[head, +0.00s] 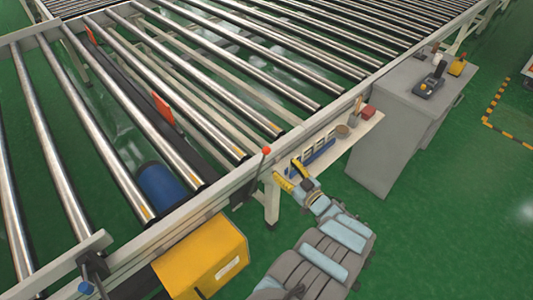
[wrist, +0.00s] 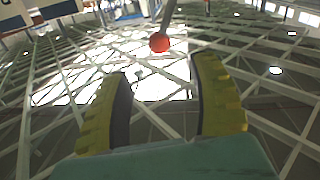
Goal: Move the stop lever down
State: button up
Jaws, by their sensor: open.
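The stop lever is a thin rod with a red ball knob (head: 266,150) at the conveyor's near edge rail. In the wrist view the red knob (wrist: 159,42) shows beyond the fingertips, between the two fingers, with its rod running up to the top edge. My gripper (head: 288,174) has yellow fingers with dark inner pads. It is open and empty, just below and right of the knob in the head view. In the wrist view my gripper (wrist: 162,72) points up toward the roof, and its fingers appear clear of the knob.
The roller conveyor's edge rail (head: 225,188) runs diagonally beside my gripper. A yellow box (head: 203,260) hangs below it at the left. A small shelf (head: 357,137) holding a red item and a cup, and a grey cabinet (head: 385,130), stand right. Green floor (head: 450,220) is clear at lower right.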

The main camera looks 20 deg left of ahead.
aim_at(269, 153)
jog(key=b+x, duration=0.3)
jog(key=x, duration=0.7)
jog(key=shift+w+a, duration=0.15)
jog(key=shift+a, duration=0.2)
grip_shut()
